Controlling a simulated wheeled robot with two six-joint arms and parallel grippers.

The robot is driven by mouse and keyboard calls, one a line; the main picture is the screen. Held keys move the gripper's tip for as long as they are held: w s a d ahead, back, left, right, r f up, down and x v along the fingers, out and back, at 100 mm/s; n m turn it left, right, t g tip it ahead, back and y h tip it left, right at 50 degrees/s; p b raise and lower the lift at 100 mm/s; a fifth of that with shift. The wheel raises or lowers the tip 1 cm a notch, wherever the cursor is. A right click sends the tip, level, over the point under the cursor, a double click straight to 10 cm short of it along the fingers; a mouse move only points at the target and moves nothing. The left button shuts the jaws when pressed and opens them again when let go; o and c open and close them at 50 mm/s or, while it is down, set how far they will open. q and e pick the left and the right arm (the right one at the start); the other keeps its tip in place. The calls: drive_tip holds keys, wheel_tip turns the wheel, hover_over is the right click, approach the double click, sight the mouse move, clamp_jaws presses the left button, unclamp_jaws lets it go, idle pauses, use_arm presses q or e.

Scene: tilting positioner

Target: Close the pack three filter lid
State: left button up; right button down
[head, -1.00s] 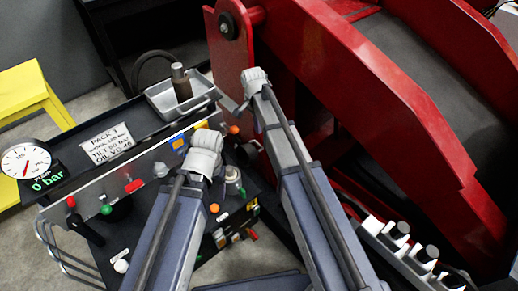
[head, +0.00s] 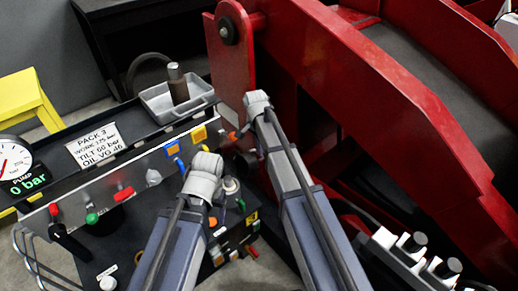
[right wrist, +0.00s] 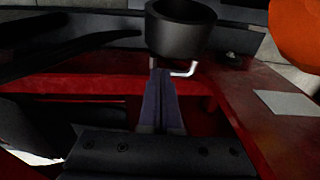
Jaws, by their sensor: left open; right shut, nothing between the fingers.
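The pack three unit (head: 110,185) stands at left in the head view, with a white "PACK 3" label (head: 97,146). I cannot make out for certain which part is the filter lid. A black round cup-like part (right wrist: 181,28) with a pale bent wire beside it shows in the right wrist view. My right gripper (right wrist: 160,82) is shut and empty, its tips just below that part in the picture; I cannot tell if they touch. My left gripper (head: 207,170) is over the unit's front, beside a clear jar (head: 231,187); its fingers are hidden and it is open.
A metal tray (head: 155,103) with an upright cylinder (head: 178,85) sits on the unit. A large red frame (head: 370,90) fills the right. A yellow stool (head: 30,100) stands far left.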

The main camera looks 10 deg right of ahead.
use_arm(q)
wheel_tip(320, 180, down, 2)
drive_tip(key=shift+f+b, duration=0.1)
drive_tip(key=shift+b, duration=0.5)
use_arm(e)
wheel_tip(320, 180, down, 2)
drive_tip(key=shift+d+f, duration=0.1)
drive_tip(key=shift+s+a+r+p, duration=0.35)
drive_tip(key=shift+a+r+p, duration=0.15)
drive_tip(key=shift+a+r, duration=0.05)
drive_tip(key=shift+s+a+r+p, duration=0.3)
drive_tip(key=shift+a+r+p, duration=0.2)
drive_tip(key=shift+a, duration=0.05)
drive_tip(key=shift+s+a, duration=0.15)
drive_tip(key=shift+a, duration=0.1)
use_arm(q)
drive_tip(key=shift+r, duration=0.95)
use_arm(e)
drive_tip(key=shift+f, duration=0.1)
use_arm(q)
drive_tip(key=shift+r, duration=0.15)
